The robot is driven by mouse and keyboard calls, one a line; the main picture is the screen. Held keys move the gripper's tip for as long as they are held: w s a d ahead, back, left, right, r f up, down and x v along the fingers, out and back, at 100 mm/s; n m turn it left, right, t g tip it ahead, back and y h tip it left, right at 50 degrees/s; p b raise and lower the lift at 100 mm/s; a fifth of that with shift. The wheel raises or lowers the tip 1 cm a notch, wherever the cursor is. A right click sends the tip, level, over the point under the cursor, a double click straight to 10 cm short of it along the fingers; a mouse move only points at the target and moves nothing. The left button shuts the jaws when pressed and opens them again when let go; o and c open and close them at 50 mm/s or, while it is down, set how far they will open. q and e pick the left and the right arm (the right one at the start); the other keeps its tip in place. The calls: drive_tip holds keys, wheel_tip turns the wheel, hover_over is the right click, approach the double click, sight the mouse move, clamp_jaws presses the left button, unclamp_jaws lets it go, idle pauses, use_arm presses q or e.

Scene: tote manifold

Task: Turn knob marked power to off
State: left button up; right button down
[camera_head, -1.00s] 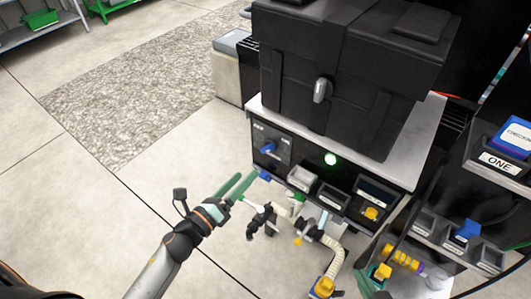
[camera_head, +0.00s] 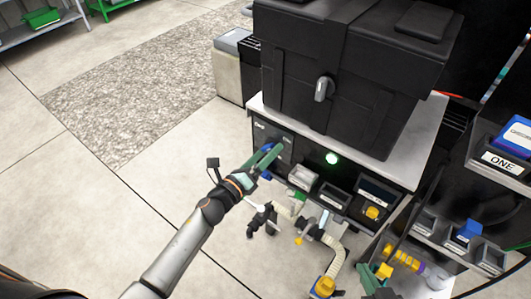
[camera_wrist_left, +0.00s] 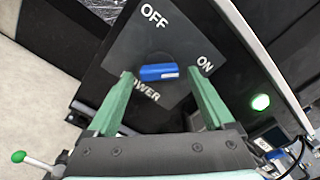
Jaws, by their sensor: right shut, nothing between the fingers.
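The power knob (camera_wrist_left: 158,73) is a blue handle on a dark square plate (camera_wrist_left: 150,38) marked OFF, ON and POWER. In the left wrist view the handle lies roughly level, with one end towards the ON side. In the head view my left gripper (camera_head: 273,151) is at the left of the cabinet front and largely hides the knob. My right gripper (camera_head: 372,275) is shut and low at the right.
A green light (camera_head: 332,158) glows right of the plate. Small bins (camera_head: 303,176) stick out from the cabinet front (camera_head: 385,165). A large black case (camera_head: 340,85) sits on top. Ribbed hoses (camera_head: 340,262) hang below. Floor to the left is clear.

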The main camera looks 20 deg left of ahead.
use_arm(q)
drive_tip(key=c, duration=1.3)
